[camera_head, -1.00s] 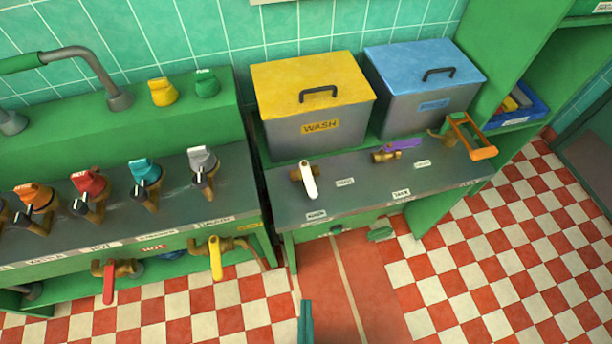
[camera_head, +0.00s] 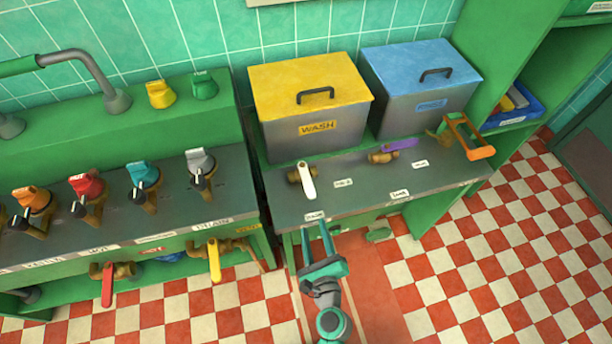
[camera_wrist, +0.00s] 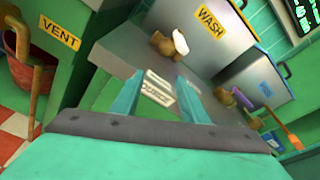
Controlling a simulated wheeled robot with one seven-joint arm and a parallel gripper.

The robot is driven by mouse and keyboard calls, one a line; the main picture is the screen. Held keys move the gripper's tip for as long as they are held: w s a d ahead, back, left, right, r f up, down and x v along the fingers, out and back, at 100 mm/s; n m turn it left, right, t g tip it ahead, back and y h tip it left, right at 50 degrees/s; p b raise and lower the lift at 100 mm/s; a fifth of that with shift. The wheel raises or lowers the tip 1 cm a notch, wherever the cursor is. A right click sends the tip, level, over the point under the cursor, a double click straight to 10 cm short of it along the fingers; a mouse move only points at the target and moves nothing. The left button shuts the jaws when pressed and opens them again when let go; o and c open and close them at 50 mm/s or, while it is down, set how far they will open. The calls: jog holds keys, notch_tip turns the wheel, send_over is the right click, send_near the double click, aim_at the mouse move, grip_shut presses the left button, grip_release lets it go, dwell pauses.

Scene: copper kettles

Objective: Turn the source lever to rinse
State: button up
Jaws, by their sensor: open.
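A white-handled lever (camera_head: 308,182) on a brass valve sits on the grey bench top in front of the yellow-lidded WASH tank (camera_head: 315,128). Its handle points toward the bench's front edge, at a small label (camera_head: 314,216); another label (camera_head: 343,183) lies to its right. A purple-handled lever (camera_head: 400,146) on brass is farther right, its handle pointing right. My gripper (camera_head: 316,230) is open and empty at the bench's front edge, short of the white lever. The wrist view shows the white lever (camera_wrist: 181,42) beyond the fingertips (camera_wrist: 158,82).
A blue-lidded tank (camera_head: 418,90) stands right of the WASH tank. An orange-handled piece (camera_head: 472,140) sits at the bench's right end. Left are several coloured knobs, and red (camera_head: 107,284) and yellow (camera_head: 214,260) levers below. Checkered floor lies open at right.

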aim_at(306, 176)
jog(key=w+r+m, duration=0.1)
jog(key=w, duration=0.1)
jog(key=w+r+m+t+y, duration=0.1)
jog(key=w+r+m, duration=0.2)
jog(key=w+m, duration=0.1)
jog(key=shift+w+d+r+t+y, duration=0.1)
jog(key=shift+w+r+t+y, duration=0.1)
jog(key=shift+w+t+y, duration=0.15)
jog(key=x, duration=1)
jog(key=shift+w, duration=0.2)
jog(key=shift+f, duration=0.1)
grip_shut()
